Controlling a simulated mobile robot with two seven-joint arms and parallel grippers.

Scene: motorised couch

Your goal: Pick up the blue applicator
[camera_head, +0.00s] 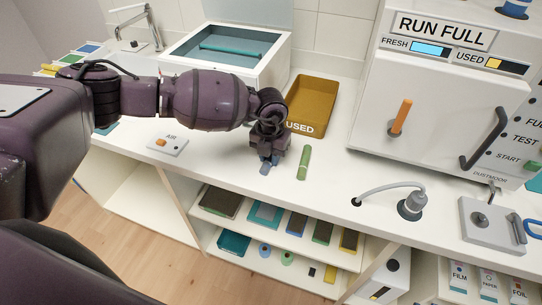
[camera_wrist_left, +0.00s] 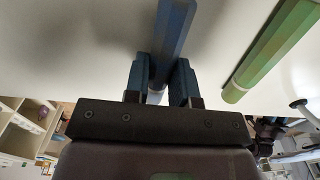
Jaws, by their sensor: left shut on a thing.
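The blue applicator (camera_wrist_left: 174,32) is a long faceted blue stick. In the left wrist view it runs between the two fingers of my left gripper (camera_wrist_left: 160,82), which is shut on it. In the head view my left gripper (camera_head: 268,158) points down at the front part of the white counter. Only a small blue end of the applicator (camera_head: 265,168) shows below the fingers there. I cannot tell whether it touches the counter. My right gripper is in neither view.
A green applicator (camera_head: 304,163) lies just right of my left gripper. A brown tray marked USED (camera_head: 312,104) stands behind it. A white machine (camera_head: 430,100) and a grey hose fitting (camera_head: 411,205) are to the right. An AIR switch plate (camera_head: 168,144) sits left on the counter (camera_head: 225,160).

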